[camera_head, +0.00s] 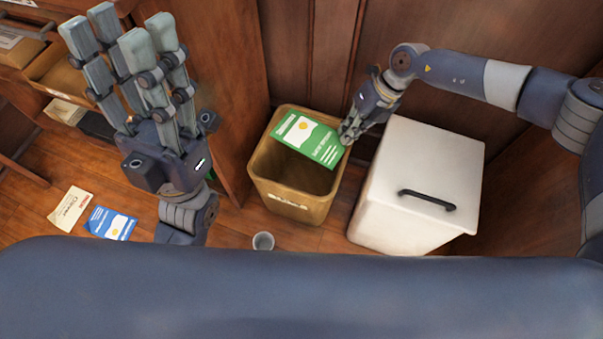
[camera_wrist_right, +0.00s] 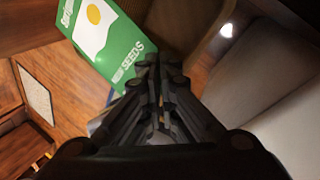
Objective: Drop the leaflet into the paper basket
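The leaflet (camera_head: 308,139) is green with a white panel and a yellow round shape. My right gripper (camera_head: 347,138) is shut on its right end and holds it over the opening of the paper basket (camera_head: 290,205), a tan open-topped bin. In the right wrist view the leaflet (camera_wrist_right: 103,35) reads "SEEDS" and its corner is at my closed fingertips (camera_wrist_right: 155,65). My left gripper (camera_head: 125,50) is raised at the left with its fingers spread and empty, away from the basket.
A white lidded bin (camera_head: 420,170) with a black handle stands right of the basket. A small grey cup (camera_head: 263,241) is on the floor in front. A blue leaflet (camera_head: 110,223) and a cream leaflet (camera_head: 70,208) lie at the left.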

